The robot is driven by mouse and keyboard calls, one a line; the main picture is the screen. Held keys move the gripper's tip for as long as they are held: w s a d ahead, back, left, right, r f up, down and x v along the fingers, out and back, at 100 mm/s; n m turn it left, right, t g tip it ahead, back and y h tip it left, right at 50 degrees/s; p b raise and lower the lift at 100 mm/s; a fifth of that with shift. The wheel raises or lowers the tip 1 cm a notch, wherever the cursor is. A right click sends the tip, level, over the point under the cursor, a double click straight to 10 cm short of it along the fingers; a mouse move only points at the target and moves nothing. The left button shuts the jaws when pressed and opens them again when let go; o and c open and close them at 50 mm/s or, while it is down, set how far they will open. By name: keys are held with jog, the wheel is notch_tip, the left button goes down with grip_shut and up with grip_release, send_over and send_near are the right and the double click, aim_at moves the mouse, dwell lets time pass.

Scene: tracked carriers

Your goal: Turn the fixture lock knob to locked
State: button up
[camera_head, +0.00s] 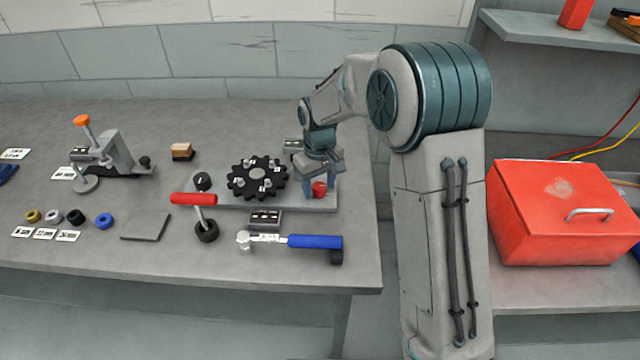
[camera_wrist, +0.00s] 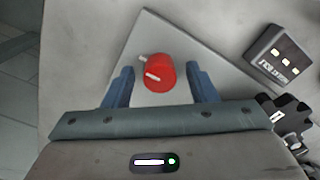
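The red lock knob (camera_wrist: 158,73) stands on the corner of the grey fixture plate (camera_wrist: 150,32), with a white pointer line on its top and a small pale mark on the plate beside it. My gripper (camera_wrist: 162,84) is open, with one blue finger on each side of the knob and a visible gap on both sides. In the head view my gripper (camera_head: 318,188) points down over the right end of the plate, around the knob (camera_head: 319,189). A black sprocket (camera_head: 257,178) lies on the plate.
A small label box (camera_head: 265,219) stands at the plate's front edge. A blue-handled tool (camera_head: 314,241) and a red-handled tool (camera_head: 194,199) are close by. A toggle clamp (camera_head: 108,155) stands at left. A red toolbox (camera_head: 560,212) is at right.

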aim_at(319, 186)
notch_tip(319, 186, up, 14)
dwell(0.6)
jog(key=shift+f, duration=0.1)
jog(key=s+d+m+t, duration=0.1)
jog(key=s+d+m, duration=0.1)
jog(key=s+d, duration=0.3)
jog(key=s+d+f+m+t, duration=0.1)
jog(key=s+d, duration=0.4)
jog(key=s, duration=0.7)
jog(key=s+d+m+t, duration=0.1)
jog(key=s+d+m, duration=0.2)
jog(key=s+d, duration=0.3)
jog(key=s, duration=0.2)
jog(key=shift+s+f+m, duration=0.15)
jog(key=shift+s+m, duration=0.15)
jog(key=shift+m, duration=0.1)
